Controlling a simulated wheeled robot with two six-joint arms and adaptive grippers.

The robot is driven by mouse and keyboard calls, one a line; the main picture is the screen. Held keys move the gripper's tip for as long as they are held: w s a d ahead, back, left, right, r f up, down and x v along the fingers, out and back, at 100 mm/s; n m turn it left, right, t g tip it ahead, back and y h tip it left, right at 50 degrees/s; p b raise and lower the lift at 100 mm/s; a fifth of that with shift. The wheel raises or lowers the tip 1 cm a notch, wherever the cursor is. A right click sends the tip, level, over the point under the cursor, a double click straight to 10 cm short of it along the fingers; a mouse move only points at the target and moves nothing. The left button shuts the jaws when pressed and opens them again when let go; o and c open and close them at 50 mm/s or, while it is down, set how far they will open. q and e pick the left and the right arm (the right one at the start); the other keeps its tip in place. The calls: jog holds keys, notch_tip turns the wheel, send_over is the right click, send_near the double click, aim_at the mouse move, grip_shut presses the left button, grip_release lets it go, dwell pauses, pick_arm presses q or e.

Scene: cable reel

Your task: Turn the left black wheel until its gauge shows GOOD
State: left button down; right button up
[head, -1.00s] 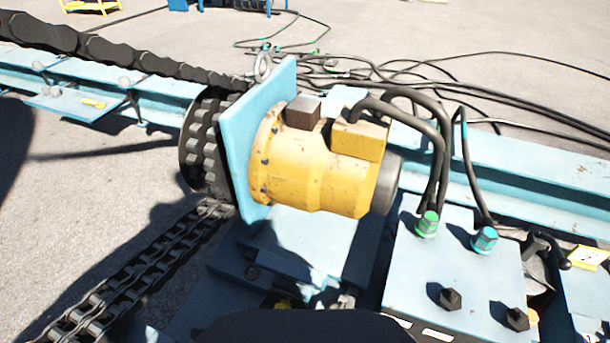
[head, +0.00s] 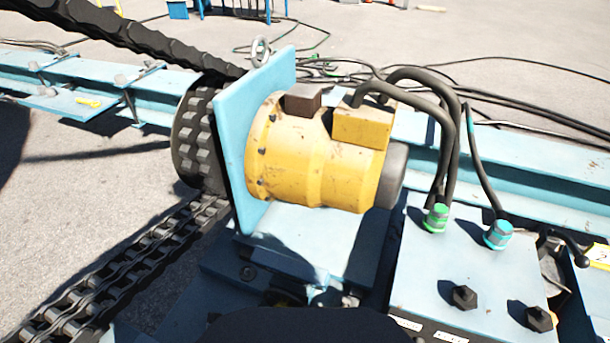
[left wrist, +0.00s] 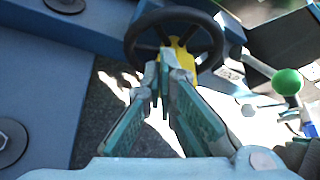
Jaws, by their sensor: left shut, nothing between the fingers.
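A black spoked wheel (left wrist: 219,44) with a yellow hub (left wrist: 181,57) shows at the top centre of the left wrist view. I cannot tell from this view whether it is the left one. My left gripper (left wrist: 164,68) is shut and empty, its fingertips overlapping the lower middle of the wheel in the picture. I cannot tell whether they touch it. No gauge can be made out in either view. My right gripper is not in view, and neither gripper shows in the head view.
A lever with a green ball knob (left wrist: 287,81) stands right of the wheel. The head view shows a yellow motor (head: 315,160) on a blue plate (head: 255,120), a heavy chain (head: 120,270), black hoses (head: 455,130) and a bolted blue box (head: 425,275).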

aim_at(283, 310)
pick_arm(q)
jog(key=shift+s+d+f, duration=0.15)
jog(key=shift+d, duration=0.1)
dwell(0.8)
jog(key=shift+d+r, duration=0.15)
jog(key=shift+r, duration=0.1)
jog(key=shift+d+r+p, duration=0.15)
jog(key=shift+p, duration=0.3)
jog(key=shift+s+d+r+p, duration=0.1)
jog(key=shift+d+r+p, duration=0.1)
jog(key=shift+p, duration=0.1)
jog(key=shift+s+d+r, duration=0.1)
jog(key=shift+d+r, duration=0.05)
jog(key=shift+d, duration=0.1)
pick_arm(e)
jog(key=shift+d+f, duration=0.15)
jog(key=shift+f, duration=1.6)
pick_arm(q)
jog(key=shift+s+d+r+p, duration=0.1)
jog(key=shift+s+d+p, duration=0.1)
jog(key=shift+d+p, duration=0.3)
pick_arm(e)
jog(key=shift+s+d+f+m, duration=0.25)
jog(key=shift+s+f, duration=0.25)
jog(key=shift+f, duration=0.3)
